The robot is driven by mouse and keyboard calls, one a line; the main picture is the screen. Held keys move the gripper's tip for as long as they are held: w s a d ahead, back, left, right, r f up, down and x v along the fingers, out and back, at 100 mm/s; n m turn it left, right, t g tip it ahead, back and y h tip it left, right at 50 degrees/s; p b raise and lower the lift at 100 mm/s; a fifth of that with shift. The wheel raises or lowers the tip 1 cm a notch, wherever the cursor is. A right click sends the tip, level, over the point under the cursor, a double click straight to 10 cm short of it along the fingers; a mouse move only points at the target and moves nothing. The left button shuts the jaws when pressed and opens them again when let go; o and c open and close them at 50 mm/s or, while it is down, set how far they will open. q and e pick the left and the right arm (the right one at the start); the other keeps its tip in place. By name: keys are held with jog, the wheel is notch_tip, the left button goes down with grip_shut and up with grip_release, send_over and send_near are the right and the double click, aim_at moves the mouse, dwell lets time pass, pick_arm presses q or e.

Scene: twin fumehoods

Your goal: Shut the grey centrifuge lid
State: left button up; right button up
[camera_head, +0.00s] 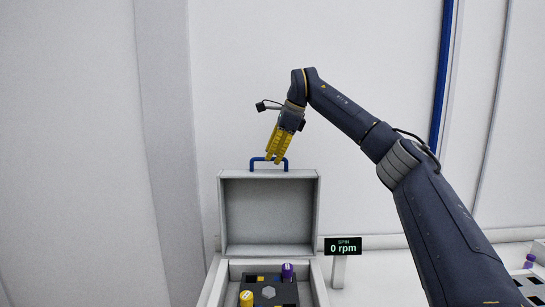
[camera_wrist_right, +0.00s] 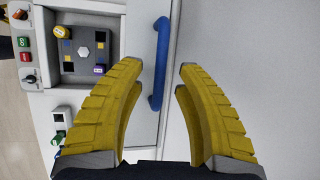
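The grey centrifuge lid (camera_head: 268,218) stands open and upright at the back of the centrifuge body (camera_head: 213,284). A blue handle (camera_head: 256,163) is on its top edge. My right gripper (camera_head: 275,159) is at the handle, fingers pointing down. In the right wrist view the yellow fingers (camera_wrist_right: 159,66) are apart, with the blue handle (camera_wrist_right: 161,40) showing in the gap between their tips. I cannot tell whether a finger touches it. My left gripper is not in view.
A dark rotor block (camera_head: 268,292) inside the body holds a yellow-capped tube (camera_head: 246,298) and a purple-capped tube (camera_head: 287,270). A sign (camera_head: 343,247) reading 0 rpm stands right of the lid. Another rack (camera_head: 530,284) is at far right. Buttons (camera_wrist_right: 24,49) show in the wrist view.

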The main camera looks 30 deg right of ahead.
jog(key=shift+w+a+f, duration=0.1)
jog(key=shift+w+f, duration=0.05)
jog(key=shift+f, duration=0.2)
jog(key=shift+o, duration=0.4)
grip_shut()
